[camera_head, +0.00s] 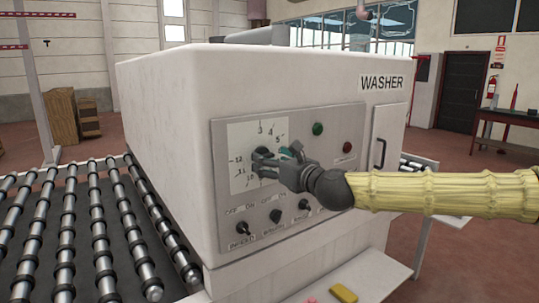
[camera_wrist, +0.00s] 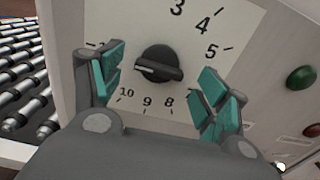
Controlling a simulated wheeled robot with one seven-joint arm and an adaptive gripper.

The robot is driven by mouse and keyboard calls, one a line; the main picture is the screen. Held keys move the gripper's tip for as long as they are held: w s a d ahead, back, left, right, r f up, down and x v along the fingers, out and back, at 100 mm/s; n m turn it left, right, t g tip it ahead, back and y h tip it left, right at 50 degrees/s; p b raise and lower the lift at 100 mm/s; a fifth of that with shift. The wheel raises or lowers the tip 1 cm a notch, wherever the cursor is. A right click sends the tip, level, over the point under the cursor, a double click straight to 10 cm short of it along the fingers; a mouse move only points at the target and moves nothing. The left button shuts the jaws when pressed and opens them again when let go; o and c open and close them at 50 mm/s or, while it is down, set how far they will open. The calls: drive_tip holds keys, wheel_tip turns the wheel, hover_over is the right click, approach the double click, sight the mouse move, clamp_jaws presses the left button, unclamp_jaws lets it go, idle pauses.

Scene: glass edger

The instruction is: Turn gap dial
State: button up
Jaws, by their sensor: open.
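The gap dial (camera_wrist: 158,65) is a black knob on a white numbered plate (camera_wrist: 182,30), seen in the wrist view. Its ridge lies nearly level in the picture, with a light mark at its left end. My gripper (camera_wrist: 158,88) is open, with one teal-padded finger on each side of the dial and clear gaps to it. In the head view my gripper (camera_head: 275,160) is in front of the plate (camera_head: 240,150) and hides most of the dial.
The dial is on the grey panel of the white washer (camera_head: 190,100). A green button (camera_head: 318,129), a red button (camera_head: 347,147) and a row of black switches (camera_head: 276,242) are nearby. Roller conveyor (camera_head: 90,220) lies left; a yellow block (camera_head: 343,293) lies below.

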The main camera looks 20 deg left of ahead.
drive_tip(key=shift+x, duration=0.8)
drive_tip(key=c, duration=1)
drive_tip(key=shift+c, duration=0.2)
drive_tip(key=shift+f+n, duration=0.1)
drive_tip(key=shift+n, duration=0.2)
